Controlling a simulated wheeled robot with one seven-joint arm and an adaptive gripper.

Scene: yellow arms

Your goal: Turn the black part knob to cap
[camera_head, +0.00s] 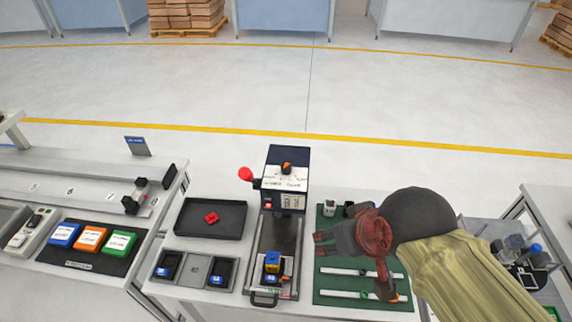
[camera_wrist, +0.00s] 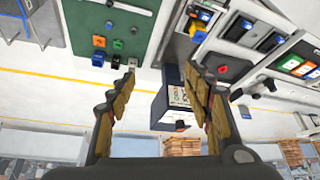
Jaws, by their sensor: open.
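The press-like machine (camera_head: 287,152) has a dark blue top and a white labelled panel. A small black knob with an orange part (camera_head: 286,168) sits on that panel; its pointing direction and labels are too small to read. In the wrist view the machine (camera_wrist: 160,108) appears between the fingers, with the knob (camera_wrist: 181,126) at its lower edge, near the right finger in the picture. My gripper (camera_head: 352,265) is open and empty, over the green mat to the right of the machine. Its spread fingers (camera_wrist: 163,80) also show in the wrist view.
A red ball lever (camera_head: 245,174) sticks out left of the machine. A yellow and blue block (camera_head: 272,262) stands on the machine's bed. A black tray (camera_head: 232,231) with a red part lies left. The green mat (camera_head: 335,282) holds white bars and small parts. Floor behind is clear.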

